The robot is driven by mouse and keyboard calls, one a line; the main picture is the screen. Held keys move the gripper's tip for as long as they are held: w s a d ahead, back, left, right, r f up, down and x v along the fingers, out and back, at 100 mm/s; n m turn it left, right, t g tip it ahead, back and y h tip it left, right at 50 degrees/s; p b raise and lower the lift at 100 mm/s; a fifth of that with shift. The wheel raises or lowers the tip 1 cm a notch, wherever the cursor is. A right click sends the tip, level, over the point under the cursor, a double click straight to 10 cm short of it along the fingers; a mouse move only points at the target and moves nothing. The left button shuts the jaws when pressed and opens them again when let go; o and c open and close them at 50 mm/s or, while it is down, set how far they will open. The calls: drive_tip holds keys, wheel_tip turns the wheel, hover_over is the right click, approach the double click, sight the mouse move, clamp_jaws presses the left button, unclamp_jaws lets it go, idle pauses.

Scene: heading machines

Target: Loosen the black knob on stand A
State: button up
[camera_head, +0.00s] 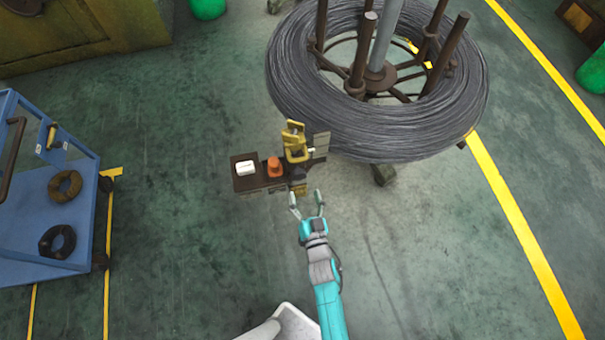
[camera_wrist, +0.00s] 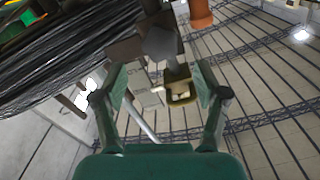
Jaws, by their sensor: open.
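A small dark stand (camera_head: 262,182) stands near the middle of the head view; no letter A is legible on it. A dark knob (camera_head: 298,174) is at its right front, below a yellow clamp-like part (camera_head: 296,142). In the wrist view the faceted, dark grey knob (camera_wrist: 161,42) shows near the top centre. My gripper (camera_head: 307,197) is just in front of the knob, fingers spread. In the wrist view my gripper (camera_wrist: 162,80) is open and empty, with the knob beyond the fingertips and apart from them.
A white item (camera_head: 245,167) and an orange part (camera_head: 274,167) sit on the stand. A large wire coil (camera_head: 300,110) on a spindle rises close behind and right. A blue cart (camera_head: 25,225) stands at left. The green floor between cart and stand is clear.

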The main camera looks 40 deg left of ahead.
sight(300, 178)
drive_tip(key=x, duration=0.8)
drive_tip(key=c, duration=1.2)
